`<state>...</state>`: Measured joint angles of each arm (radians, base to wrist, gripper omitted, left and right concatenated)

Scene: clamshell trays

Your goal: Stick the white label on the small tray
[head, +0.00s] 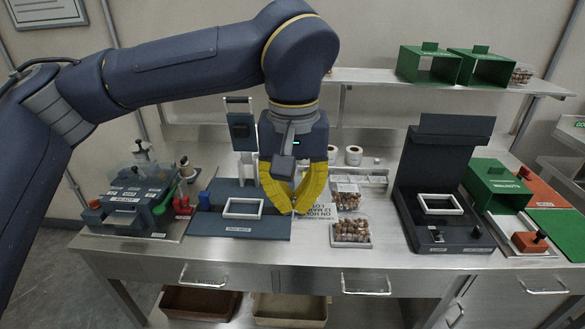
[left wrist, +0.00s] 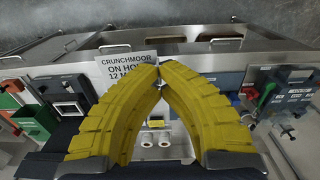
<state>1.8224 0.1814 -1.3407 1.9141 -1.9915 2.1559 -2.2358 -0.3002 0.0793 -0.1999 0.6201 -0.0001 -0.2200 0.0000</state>
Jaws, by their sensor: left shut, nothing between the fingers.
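My left gripper (head: 293,211) is shut and empty, its yellow fingers pointing down over the middle of the bench. In the left wrist view its fingertips (left wrist: 159,78) meet beside a printed card. Two clear trays of brown nuts stand right of it: a front tray (head: 352,242) and one behind it (head: 347,201). I cannot tell which is the small one. Pale label-like pieces (head: 362,180) lie in a holder behind the trays; they are too small to tell apart. My right gripper is in neither view.
The printed card (head: 316,211) stands just right of the fingertips. A dark station with a white frame (head: 243,208) is at left, a taller black press (head: 442,205) at right. White rolls (head: 354,155) stand at the back. Green boxes (head: 497,187) are at far right.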

